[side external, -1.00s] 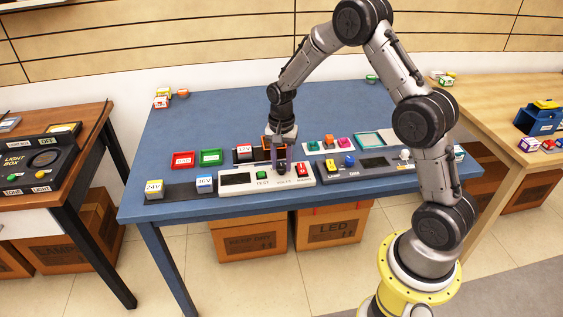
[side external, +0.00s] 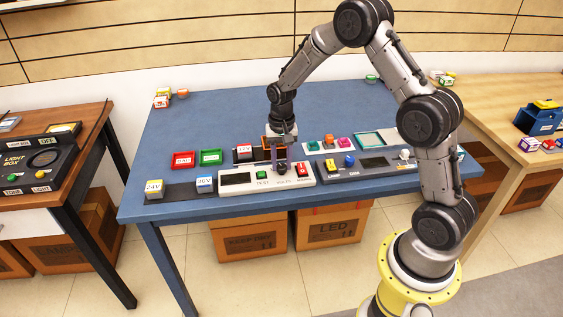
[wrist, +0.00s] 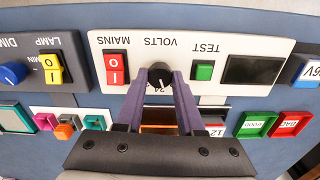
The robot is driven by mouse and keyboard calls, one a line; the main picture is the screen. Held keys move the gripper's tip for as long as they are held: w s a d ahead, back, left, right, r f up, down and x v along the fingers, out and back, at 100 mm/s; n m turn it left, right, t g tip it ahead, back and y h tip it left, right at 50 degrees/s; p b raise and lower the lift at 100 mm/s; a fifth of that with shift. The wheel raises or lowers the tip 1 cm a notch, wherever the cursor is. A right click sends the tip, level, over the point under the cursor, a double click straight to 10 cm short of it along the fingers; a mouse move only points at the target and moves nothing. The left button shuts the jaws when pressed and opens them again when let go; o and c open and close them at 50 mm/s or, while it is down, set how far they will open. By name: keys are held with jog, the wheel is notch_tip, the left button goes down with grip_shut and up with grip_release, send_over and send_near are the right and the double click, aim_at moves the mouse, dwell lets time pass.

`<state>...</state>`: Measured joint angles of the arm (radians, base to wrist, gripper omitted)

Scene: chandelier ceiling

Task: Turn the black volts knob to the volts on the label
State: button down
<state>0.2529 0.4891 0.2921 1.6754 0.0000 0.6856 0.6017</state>
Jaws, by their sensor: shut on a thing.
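The black volts knob (wrist: 159,74) stands on the white test panel (wrist: 205,42), between the VOLTS lettering and a small printed "24". My gripper (wrist: 160,80) has its purple fingers shut on the knob, one on each side. In the side view my gripper (side external: 281,166) points down at the panel, and the knob is mostly hidden by the fingers. The knob's pointer is too small to read surely. A block labelled 12V (side external: 245,151) sits behind the panel; its label is partly hidden by a finger in the wrist view (wrist: 215,131).
The panel has a red MAINS switch (wrist: 115,67), a green TEST button (wrist: 204,70) and a dark display (wrist: 254,70). Blocks labelled 24V (side external: 154,188) and 36V (side external: 205,184) stand at left. A dimmer panel (side external: 372,163) adjoins at right. The blue table's (side external: 220,110) back is mostly clear.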

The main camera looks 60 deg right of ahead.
aim_at(282, 166)
jog(key=n, duration=0.5)
jog(key=shift+r, duration=0.1)
jog(key=shift+n, duration=0.3)
dwell(0.4)
jog(key=c, duration=0.5)
grip_release()
notch_tip(282, 166, up, 14)
jog(key=shift+f, duration=0.1)
